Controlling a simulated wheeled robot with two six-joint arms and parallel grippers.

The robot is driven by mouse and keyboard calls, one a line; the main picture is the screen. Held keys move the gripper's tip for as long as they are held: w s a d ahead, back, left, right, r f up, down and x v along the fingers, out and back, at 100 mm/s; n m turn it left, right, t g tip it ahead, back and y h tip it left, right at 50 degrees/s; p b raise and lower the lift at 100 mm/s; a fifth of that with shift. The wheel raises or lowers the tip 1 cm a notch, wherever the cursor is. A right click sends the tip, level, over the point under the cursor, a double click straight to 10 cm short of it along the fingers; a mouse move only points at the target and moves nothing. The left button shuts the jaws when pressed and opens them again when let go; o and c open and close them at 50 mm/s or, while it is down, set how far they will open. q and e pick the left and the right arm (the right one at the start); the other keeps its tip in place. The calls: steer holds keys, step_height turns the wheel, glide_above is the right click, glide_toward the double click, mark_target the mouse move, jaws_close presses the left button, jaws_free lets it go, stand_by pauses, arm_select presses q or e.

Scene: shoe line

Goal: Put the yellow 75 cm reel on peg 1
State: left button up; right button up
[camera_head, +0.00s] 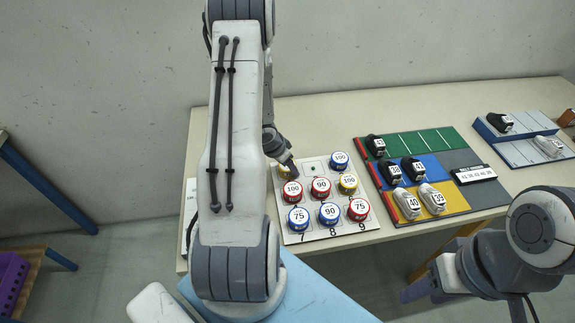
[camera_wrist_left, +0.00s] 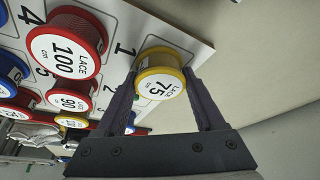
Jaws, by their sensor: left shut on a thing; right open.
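The yellow 75 cm reel (camera_wrist_left: 161,80) is between the fingers of my left gripper (camera_wrist_left: 160,95), which is shut on it. The reel is over the peg 1 place at the board's corner, beside the printed 1. Whether it rests on the board cannot be told, and peg 1 itself is hidden. In the head view the left gripper (camera_head: 281,150) is at the back left of the white peg board (camera_head: 290,238), partly covering the yellow reel (camera_head: 283,171). My right gripper (camera_head: 418,290) is open, low in front of the table, partly hidden by its arm.
Red 100 (camera_head: 291,190), red 90 (camera_head: 320,188) and blue 100 (camera_head: 339,160) reels stand close by on the board, with several others. The back middle place (camera_head: 314,167) is empty. A coloured mat (camera_head: 437,143) with shoes lies to the right.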

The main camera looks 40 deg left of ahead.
arm_select(q)
steer(key=o, duration=1.4)
steer(key=shift+c, duration=0.2)
steer(key=p+v, duration=0.7)
steer(key=v, duration=0.6)
steer(key=shift+w, duration=0.25)
steer(key=shift+w+d+r, duration=0.1)
steer(key=shift+r, duration=0.05)
